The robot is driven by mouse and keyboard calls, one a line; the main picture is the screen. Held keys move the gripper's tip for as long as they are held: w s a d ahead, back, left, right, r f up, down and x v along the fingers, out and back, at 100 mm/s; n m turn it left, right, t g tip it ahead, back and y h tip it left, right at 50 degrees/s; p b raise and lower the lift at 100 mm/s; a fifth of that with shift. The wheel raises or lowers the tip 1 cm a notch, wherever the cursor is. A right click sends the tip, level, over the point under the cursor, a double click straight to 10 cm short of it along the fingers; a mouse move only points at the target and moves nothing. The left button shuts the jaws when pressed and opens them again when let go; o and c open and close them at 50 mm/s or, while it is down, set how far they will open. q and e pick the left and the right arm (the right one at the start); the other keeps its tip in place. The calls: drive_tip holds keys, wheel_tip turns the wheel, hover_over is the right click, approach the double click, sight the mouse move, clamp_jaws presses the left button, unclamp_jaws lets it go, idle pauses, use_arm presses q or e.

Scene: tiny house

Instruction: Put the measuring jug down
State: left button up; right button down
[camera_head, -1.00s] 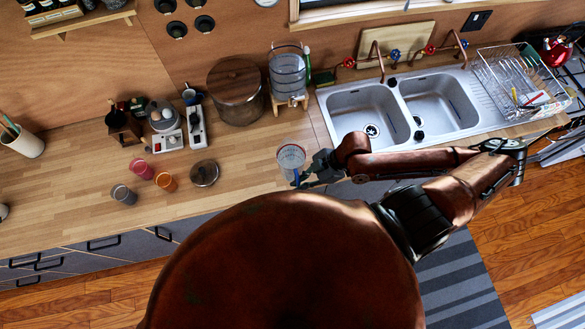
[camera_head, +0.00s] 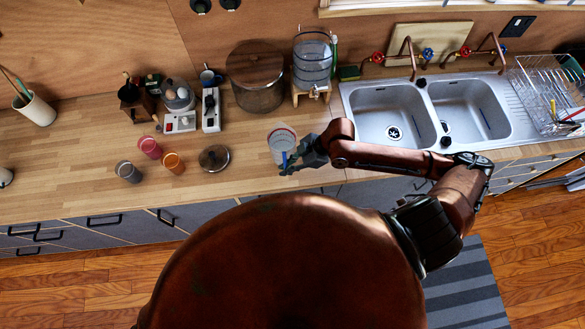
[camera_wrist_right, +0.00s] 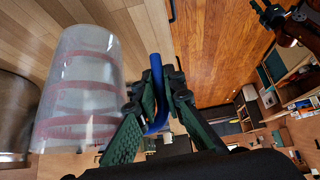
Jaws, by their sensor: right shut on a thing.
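The measuring jug (camera_head: 281,146) is clear, with red markings and a blue handle, and looks upright over the wooden counter (camera_head: 90,195) near its front edge. I cannot tell whether its base touches the wood. My right gripper (camera_head: 293,162) is shut on the handle, on the jug's right side. In the right wrist view the jug (camera_wrist_right: 80,90) fills the left part, and the green-padded fingers of the right gripper (camera_wrist_right: 152,108) close around the blue handle (camera_wrist_right: 157,80). A dark and copper part at the wrist view's top right may be my left gripper (camera_wrist_right: 275,15); its fingers are unclear.
A round lid (camera_head: 214,157) and several cups, including an orange one (camera_head: 174,163), stand left of the jug. A large pot (camera_head: 256,78) and a water dispenser (camera_head: 312,62) stand behind. The double sink (camera_head: 430,112) is right. Bare counter surrounds the jug's left side.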

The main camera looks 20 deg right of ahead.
drive_tip(key=f, duration=0.2)
drive_tip(key=w+f+p, duration=0.1)
drive_tip(key=shift+w+a+f, duration=0.1)
drive_tip(key=shift+a+f, duration=0.2)
drive_tip(key=shift+f, duration=0.35)
drive_tip(key=c, duration=2)
unclamp_jaws()
drive_tip(key=shift+f, duration=0.1)
drive_tip(key=shift+c, duration=0.2)
drive_tip(key=shift+d, duration=0.1)
drive_tip(key=b+v, duration=0.1)
drive_tip(key=v, duration=1.1)
